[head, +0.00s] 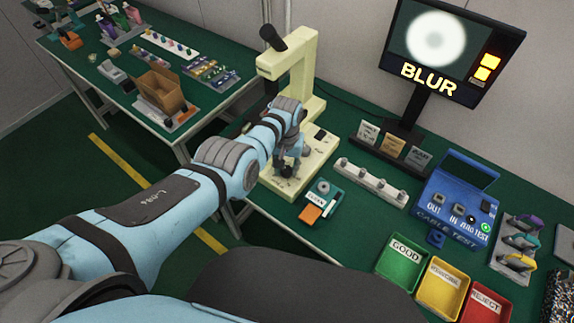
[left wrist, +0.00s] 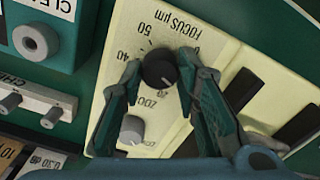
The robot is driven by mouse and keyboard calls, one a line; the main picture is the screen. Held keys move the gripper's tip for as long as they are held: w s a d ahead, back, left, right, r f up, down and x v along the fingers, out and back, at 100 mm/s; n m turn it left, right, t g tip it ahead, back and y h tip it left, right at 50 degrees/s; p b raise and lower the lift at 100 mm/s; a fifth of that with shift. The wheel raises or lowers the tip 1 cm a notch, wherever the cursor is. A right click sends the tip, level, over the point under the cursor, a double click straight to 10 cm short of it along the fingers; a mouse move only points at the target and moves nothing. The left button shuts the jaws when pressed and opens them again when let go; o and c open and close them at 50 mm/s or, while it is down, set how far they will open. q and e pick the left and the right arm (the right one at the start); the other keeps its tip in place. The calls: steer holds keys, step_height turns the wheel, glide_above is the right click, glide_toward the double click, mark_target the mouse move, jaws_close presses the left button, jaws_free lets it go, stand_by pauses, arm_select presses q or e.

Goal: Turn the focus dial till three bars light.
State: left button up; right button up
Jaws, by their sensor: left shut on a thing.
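The focus dial (left wrist: 159,70) is a black round knob on the cream microscope base (head: 316,160), beside a printed scale reading FOCUS µm. My left gripper (head: 287,168) reaches down to the base. In the left wrist view its two fingers (left wrist: 160,72) are closed on the dial, one on each side. The monitor (head: 458,45) shows a soft white disc, the word BLUR and two lit yellow bars (head: 487,68) at its right. A smaller grey ZOOM knob (left wrist: 132,130) sits beside the dial. My right gripper is not in view.
A teal and orange box (head: 320,201) and a white strip with several grey knobs (head: 371,183) lie right of the base. A blue cable tester (head: 455,207) and green, yellow and red trays (head: 402,262) stand farther right. The microscope column (head: 303,75) rises behind my gripper.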

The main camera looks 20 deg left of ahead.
arm_select(q)
steer(key=m, duration=0.4)
steer(key=shift+m, duration=2)
steer(key=o, duration=1.2)
steer(key=shift+c, duration=0.2)
